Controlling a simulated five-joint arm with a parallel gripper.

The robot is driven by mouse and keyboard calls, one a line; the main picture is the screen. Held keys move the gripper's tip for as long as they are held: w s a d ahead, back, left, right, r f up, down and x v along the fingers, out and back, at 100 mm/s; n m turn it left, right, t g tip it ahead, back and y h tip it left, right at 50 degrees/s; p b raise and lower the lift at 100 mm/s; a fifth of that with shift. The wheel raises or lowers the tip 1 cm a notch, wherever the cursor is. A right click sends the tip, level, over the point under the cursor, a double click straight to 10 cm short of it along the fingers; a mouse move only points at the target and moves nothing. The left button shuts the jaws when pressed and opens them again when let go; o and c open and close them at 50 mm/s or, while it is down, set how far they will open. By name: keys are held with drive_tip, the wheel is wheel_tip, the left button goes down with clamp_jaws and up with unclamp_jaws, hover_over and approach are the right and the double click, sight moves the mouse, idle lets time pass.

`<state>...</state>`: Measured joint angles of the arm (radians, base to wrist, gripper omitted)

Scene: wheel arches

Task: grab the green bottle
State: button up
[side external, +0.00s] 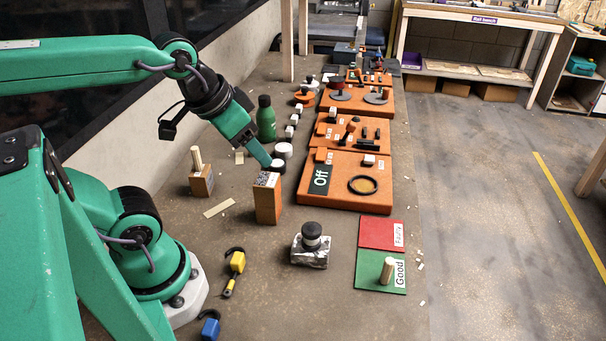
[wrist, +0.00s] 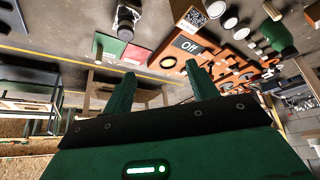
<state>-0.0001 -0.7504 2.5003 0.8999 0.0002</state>
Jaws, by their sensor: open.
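The green bottle (side external: 265,120) with its dark cap stands upright on the bench, beyond my gripper in the side external view. It also shows at the upper right of the wrist view (wrist: 277,34). My gripper (side external: 266,162) points down and to the right, in front of the bottle and apart from it, with its tip close to a dark-sided disc. In the wrist view my gripper's fingers (wrist: 162,82) are spread, with nothing held between them.
A wooden block (side external: 268,200) with a patterned top stands just in front of my gripper. White-topped discs (side external: 283,150) lie near its tip. Orange panels (side external: 345,192) line the bench's right side. A smaller block with a peg (side external: 201,180) stands left.

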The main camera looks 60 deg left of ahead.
drive_tip(key=o, duration=0.5)
drive_tip(key=shift+c, duration=0.2)
drive_tip(key=w+a+r+n+g, duration=0.1)
drive_tip(key=w+a+r+n, duration=0.45)
drive_tip(key=w+n, duration=0.4)
drive_tip(key=n+g, duration=0.5)
drive_tip(key=n, duration=1.9)
approach(265, 96)
drive_tip(key=f, duration=0.5)
drive_tip(key=shift+s+d+f, duration=0.15)
drive_tip(key=shift+d, duration=0.25)
drive_tip(key=shift+a+f+n, duration=0.25)
drive_tip(key=shift+a, duration=0.1)
